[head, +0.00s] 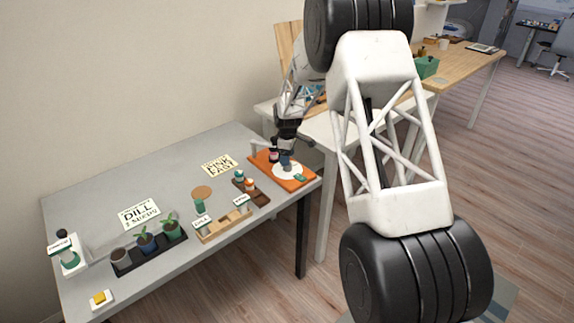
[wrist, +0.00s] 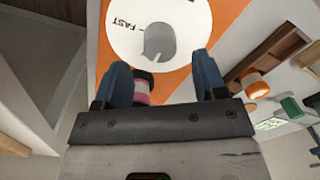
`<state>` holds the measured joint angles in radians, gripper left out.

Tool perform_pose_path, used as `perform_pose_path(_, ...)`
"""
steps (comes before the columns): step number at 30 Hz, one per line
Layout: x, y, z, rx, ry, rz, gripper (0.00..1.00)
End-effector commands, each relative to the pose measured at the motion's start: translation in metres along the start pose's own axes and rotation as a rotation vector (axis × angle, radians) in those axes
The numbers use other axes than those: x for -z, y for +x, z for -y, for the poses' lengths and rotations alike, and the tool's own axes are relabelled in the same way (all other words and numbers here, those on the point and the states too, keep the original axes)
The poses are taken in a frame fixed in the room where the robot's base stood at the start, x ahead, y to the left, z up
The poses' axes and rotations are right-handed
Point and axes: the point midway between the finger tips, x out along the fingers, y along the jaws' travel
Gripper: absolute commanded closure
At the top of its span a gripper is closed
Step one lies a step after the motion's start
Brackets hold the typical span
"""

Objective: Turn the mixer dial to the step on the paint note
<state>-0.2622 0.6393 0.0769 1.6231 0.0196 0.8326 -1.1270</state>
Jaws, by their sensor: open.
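The paint note (head: 219,165) lies on the grey table and appears to read "PINK FAST". The mixer is an orange board (head: 294,184) at the table's right end, with a white dial plate (head: 280,171). In the wrist view the dial plate (wrist: 122,40) shows the word "FAST" at its left. A grey knob (wrist: 161,40) stands on it, with a pale mark at its lower edge. My gripper (wrist: 161,62) is open, its blue fingers on either side just short of the knob. My gripper (head: 287,158) partly hides the dial in the head view.
A brown tray (head: 260,197) with small jars stands left of the mixer. A wooden label rack (head: 225,227), a black plant tray (head: 150,257) and a seed note (head: 139,213) lie further left. The table's front edge is close to the mixer.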

Motion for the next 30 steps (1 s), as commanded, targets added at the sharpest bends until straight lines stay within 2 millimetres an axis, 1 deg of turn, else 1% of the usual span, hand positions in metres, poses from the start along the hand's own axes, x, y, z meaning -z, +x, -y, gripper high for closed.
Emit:
perform_pose_path(4,0.0,0.019,0.0,0.001,0.0,0.0,0.35)
perform_pose_path(10,0.0,0.035,0.0,0.0,0.0,0.0,0.35)
perform_pose_path(15,0.0,0.04,0.0,-0.001,0.0,0.0,0.35)
perform_pose_path(23,0.0,0.041,0.0,-0.001,0.0,0.0,0.35)
perform_pose_path(30,0.0,0.041,0.0,-0.001,0.0,0.0,0.72)
